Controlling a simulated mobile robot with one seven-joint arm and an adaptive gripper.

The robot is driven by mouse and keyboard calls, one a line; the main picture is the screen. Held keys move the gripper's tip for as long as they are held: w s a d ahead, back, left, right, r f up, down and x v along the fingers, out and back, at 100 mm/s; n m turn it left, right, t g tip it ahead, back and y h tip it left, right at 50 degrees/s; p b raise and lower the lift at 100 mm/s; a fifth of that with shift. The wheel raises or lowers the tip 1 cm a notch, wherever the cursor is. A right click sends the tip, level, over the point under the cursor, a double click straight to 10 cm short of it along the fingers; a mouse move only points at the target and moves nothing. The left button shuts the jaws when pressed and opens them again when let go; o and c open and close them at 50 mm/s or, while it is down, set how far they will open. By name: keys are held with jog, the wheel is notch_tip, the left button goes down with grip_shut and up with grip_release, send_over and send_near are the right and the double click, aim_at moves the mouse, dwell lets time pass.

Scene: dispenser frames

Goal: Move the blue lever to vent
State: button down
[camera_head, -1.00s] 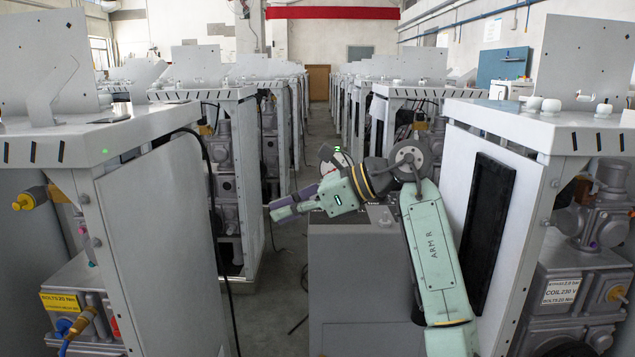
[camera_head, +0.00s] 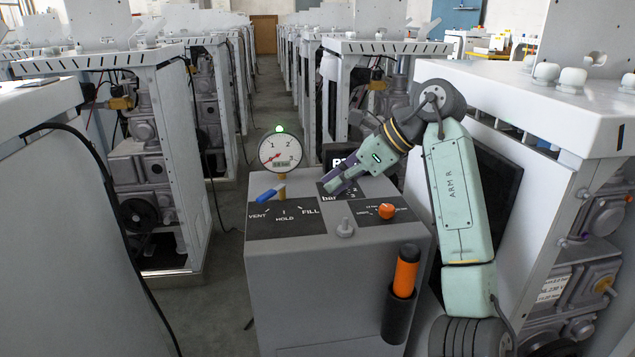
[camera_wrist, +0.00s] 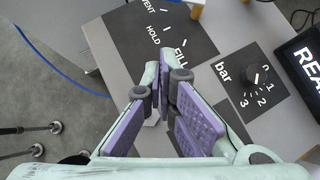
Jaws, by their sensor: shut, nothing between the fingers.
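The blue lever (camera_head: 267,194) is on top of a grey console (camera_head: 270,285), above a dark plate (camera_head: 262,232) marked VENT, HOLD and FILL. Its blue end points left, toward the VENT side; I cannot tell its exact setting. My gripper (camera_head: 329,187) has purple fingers, shut and empty, right of the lever and apart from it. In the wrist view the shut fingers (camera_wrist: 160,66) reach over the console near the FILL mark. The dark plate (camera_wrist: 187,45) shows there, but I cannot make out the lever.
A round gauge (camera_head: 280,153) stands behind the lever, its red needle low. An orange knob (camera_head: 387,211), a grey knob (camera_head: 345,229) and an orange-handled tool in a black holder (camera_head: 405,270) are right of the lever. White cabinets (camera_head: 560,110) flank the console.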

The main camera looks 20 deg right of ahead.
jog(key=p+x, duration=0.1)
jog(key=x, duration=0.7)
jog(key=shift+w+a+f+p, duration=0.2)
jog(key=shift+a+p, duration=0.1)
jog(key=shift+a, duration=0.05)
jog(key=shift+w+a+r+p, duration=0.1)
jog(key=shift+w+a+p, duration=0.4)
jog(key=shift+w+a, duration=0.85)
